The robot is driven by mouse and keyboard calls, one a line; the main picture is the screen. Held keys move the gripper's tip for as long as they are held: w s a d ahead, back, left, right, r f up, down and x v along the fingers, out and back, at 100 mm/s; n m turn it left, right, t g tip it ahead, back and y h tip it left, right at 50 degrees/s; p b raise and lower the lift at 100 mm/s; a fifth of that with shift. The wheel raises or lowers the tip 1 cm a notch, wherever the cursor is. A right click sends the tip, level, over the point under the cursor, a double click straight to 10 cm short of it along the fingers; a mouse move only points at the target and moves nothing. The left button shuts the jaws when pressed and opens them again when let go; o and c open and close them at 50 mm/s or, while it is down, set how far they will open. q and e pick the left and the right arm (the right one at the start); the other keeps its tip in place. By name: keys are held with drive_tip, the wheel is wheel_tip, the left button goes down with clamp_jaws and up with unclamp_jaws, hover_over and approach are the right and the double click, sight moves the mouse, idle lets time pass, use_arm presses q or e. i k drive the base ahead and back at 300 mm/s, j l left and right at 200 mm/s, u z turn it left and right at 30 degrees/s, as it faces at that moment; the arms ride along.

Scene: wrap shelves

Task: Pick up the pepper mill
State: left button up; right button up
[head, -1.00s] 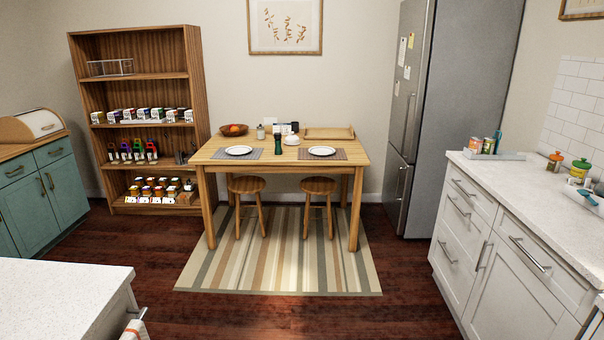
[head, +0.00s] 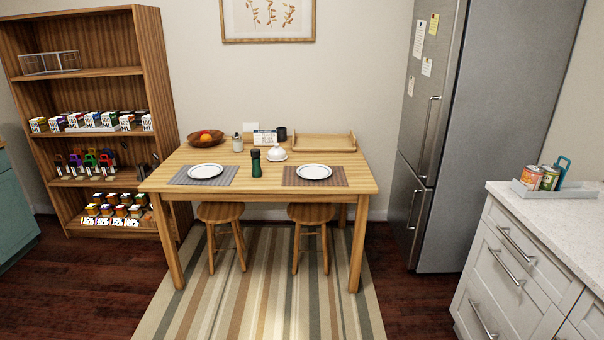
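A dark green pepper mill (head: 256,163) stands upright on the wooden dining table (head: 262,188). It is near the middle of the table, between two place mats with white plates. Nothing hides it from this view. Neither of my grippers shows in the head view.
A plate (head: 205,171) and another plate (head: 314,172) flank the mill. Behind are a shaker (head: 237,143), a white lidded dish (head: 277,153), a fruit bowl (head: 205,138) and a tray (head: 323,143). Two stools (head: 220,212) stand at the front. A counter (head: 548,215) is at right.

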sight(255, 172)
drive_tip(key=i+l+u, duration=0.25)
drive_tip(key=i, duration=0.25)
drive_tip(key=i+l+u, duration=0.2)
drive_tip(key=i, duration=0.25)
